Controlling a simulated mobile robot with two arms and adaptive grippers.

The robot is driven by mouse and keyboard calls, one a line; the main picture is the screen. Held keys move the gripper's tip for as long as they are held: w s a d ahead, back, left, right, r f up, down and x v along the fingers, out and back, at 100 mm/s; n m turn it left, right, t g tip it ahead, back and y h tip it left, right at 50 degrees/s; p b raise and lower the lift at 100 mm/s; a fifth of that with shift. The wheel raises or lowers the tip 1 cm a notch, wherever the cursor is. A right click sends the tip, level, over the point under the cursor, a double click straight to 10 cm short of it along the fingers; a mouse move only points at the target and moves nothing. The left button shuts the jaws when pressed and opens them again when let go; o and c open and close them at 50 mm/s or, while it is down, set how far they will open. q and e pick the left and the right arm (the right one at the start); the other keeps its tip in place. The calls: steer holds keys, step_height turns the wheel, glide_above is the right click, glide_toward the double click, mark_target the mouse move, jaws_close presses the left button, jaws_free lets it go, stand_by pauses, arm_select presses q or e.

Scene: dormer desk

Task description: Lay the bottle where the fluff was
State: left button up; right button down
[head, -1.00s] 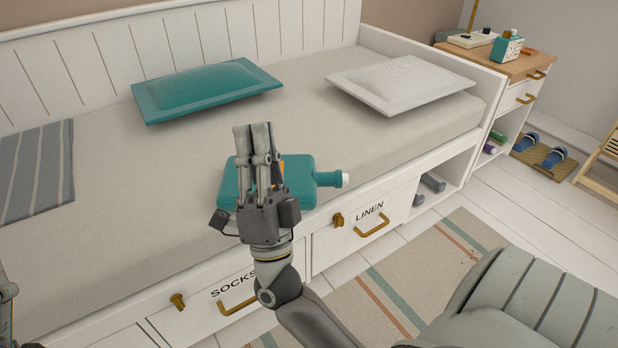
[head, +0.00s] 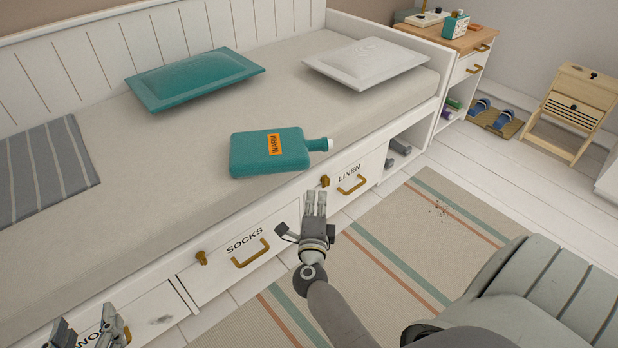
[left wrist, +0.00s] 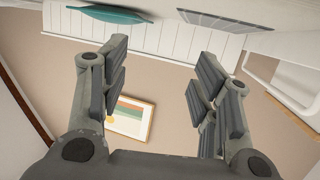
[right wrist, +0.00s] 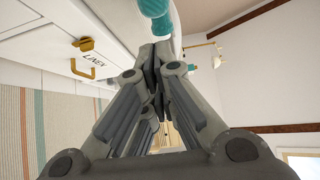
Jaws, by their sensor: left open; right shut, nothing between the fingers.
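The teal bottle (head: 255,160) with an orange WARM label lies flat on the bed near its front edge, its white cap pointing right. Part of something teal, apparently the bottle (right wrist: 153,8), shows at the top of the right wrist view. My right gripper (head: 315,200) is shut and empty in front of the drawer fronts, below and right of the bottle, apart from it. My left gripper (head: 88,328) is open at the lower left of the head view, before the lowest-left drawer. Dark specks (head: 440,208) lie on the rug; I cannot tell if they are fluff.
The bed (head: 180,185) carries a teal pillow (head: 195,78), a white pillow (head: 365,62) and a striped blanket (head: 45,170). Drawer handles and knobs stick out from its front. The rug (head: 400,235) is mostly clear.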

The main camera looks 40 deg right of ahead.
mark_target(309, 167)
steer(key=w+d, duration=0.1)
steer(key=w, duration=0.1)
steer(key=w+d+b, duration=0.1)
steer(key=w, duration=0.2)
steer(key=w+d+b, duration=0.1)
steer(key=w, duration=0.1)
steer(key=shift+w+d, duration=0.15)
steer(key=shift+w, duration=0.15)
arm_select(q)
step_height(309, 167, up, 12)
steer(key=d+t+h, duration=0.1)
steer(key=t+h, duration=0.1)
steer(key=t, duration=0.5)
steer(key=shift+d+f+h, duration=0.2)
steer(key=shift+d+h, duration=0.1)
arm_select(e)
steer(key=shift+w, duration=0.3)
